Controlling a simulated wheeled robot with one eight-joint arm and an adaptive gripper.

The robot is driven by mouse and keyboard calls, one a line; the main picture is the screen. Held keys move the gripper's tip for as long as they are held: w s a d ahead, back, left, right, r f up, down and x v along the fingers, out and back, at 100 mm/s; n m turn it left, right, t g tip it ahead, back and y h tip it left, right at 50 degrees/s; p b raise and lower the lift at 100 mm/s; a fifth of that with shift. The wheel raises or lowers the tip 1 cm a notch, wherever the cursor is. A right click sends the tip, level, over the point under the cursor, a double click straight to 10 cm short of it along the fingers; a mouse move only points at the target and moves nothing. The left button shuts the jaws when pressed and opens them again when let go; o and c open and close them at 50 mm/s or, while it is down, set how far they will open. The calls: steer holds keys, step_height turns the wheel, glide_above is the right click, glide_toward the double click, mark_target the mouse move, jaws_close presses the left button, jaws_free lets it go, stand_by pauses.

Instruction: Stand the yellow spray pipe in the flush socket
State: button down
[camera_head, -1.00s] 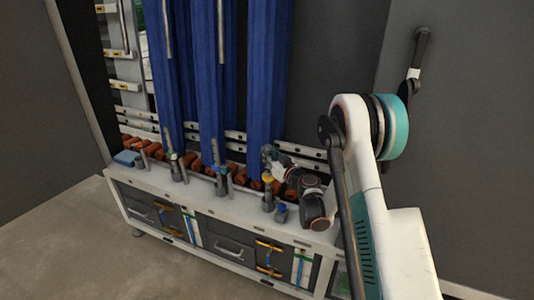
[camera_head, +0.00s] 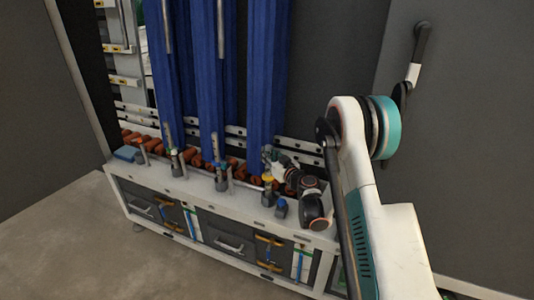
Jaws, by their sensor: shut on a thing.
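My gripper (camera_head: 270,161) is at the right end of the white bench, shut on the yellow spray pipe (camera_head: 267,178). The pipe is upright or nearly so, with its yellow part showing just below the jaws. A dark grey socket (camera_head: 267,200) stands on the bench directly below the pipe. The pipe's lower end meets or overlaps this socket in the picture; I cannot tell how deep it sits, or whether it is in at all. The jaws are small in view and partly hidden by my wrist.
Other upright pipes stand in sockets to the left, at the middle (camera_head: 221,180) and farther left (camera_head: 175,165). A small blue-grey block (camera_head: 281,208) is close to the right. Blue curtains (camera_head: 210,90) hang behind, above orange rollers (camera_head: 133,140). The bench front (camera_head: 160,200) has drawers.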

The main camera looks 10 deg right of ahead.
steer(key=c, duration=1.4)
jaws_free()
step_height(320, 180, up, 10)
steer(key=shift+f, duration=0.1)
